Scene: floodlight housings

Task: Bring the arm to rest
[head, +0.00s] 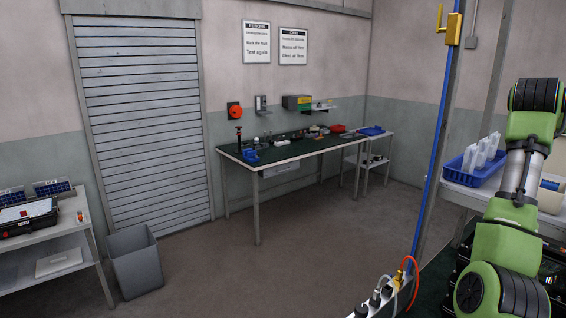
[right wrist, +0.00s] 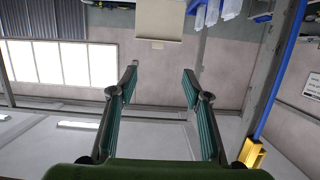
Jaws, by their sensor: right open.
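My right arm (head: 520,190), green with dark joints, stands bent at the right edge of the head view. Its gripper is not in that view. In the right wrist view my right gripper (right wrist: 158,80) is open, its two fingers wide apart with nothing between them. Behind the fingers are wall and bright panels, seen upside down. My left gripper is in neither view.
A blue bin (head: 470,166) with clear bags sits on a bench close beside my right arm. A post with a blue pipe (head: 433,175) and a socket strip (head: 378,300) stand left of it. A workbench (head: 300,150) is at the back; the middle floor is clear.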

